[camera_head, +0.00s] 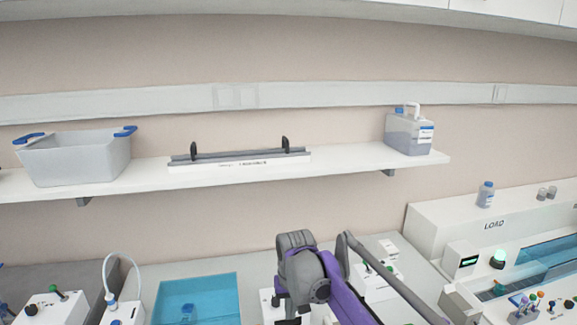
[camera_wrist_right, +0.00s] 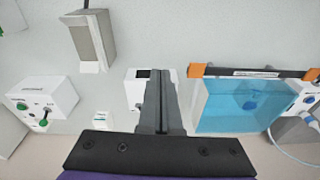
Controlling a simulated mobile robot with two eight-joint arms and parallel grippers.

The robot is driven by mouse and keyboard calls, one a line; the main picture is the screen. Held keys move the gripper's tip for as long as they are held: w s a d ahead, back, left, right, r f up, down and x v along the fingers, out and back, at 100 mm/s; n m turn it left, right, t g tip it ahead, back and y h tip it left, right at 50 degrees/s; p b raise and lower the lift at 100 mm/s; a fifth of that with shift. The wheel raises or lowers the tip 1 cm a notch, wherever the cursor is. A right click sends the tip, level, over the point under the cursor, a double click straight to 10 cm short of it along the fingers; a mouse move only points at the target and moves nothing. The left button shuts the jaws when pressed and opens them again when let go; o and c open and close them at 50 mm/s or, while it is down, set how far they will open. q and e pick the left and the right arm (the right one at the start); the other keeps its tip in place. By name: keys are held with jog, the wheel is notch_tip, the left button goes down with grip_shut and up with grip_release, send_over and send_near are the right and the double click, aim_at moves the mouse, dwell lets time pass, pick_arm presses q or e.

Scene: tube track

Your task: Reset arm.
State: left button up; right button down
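My right arm (camera_head: 305,272), grey and purple, rises at the bottom centre of the head view, over the bench in front of the wall. Its fingertips cannot be made out there. In the right wrist view my right gripper (camera_wrist_right: 155,80) points away over the bench with its two grey fingers together. Nothing shows between them. A white device (camera_wrist_right: 135,88) lies beyond and partly behind the fingers. My left gripper is not in view.
A blue tray (camera_head: 198,299) sits left of the arm; it also shows in the wrist view (camera_wrist_right: 215,122). A white machine marked LOAD (camera_head: 440,232) stands at right. A shelf (camera_head: 345,163) above holds a grey bin (camera_head: 75,160), a rack (camera_head: 240,165) and a jug (camera_head: 408,135).

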jog(key=s+d+m+t, duration=0.1)
jog(key=s+d+t, duration=0.1)
jog(key=s+d, duration=1.1)
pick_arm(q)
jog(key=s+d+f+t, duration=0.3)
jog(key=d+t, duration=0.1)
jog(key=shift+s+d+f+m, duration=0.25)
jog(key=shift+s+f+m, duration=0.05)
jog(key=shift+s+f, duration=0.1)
pick_arm(e)
jog(key=s+d+f+t, duration=0.1)
jog(key=s+d+f, duration=0.1)
jog(key=s, duration=0.5)
jog(key=s+d+f+m+t, duration=0.1)
jog(key=s+d+f, duration=0.1)
jog(key=s+f, duration=0.3)
jog(key=s, duration=0.3)
jog(key=shift+s+d+f+h, duration=0.25)
jog(key=shift+d+f+h, duration=0.05)
jog(key=shift+d, duration=0.1)
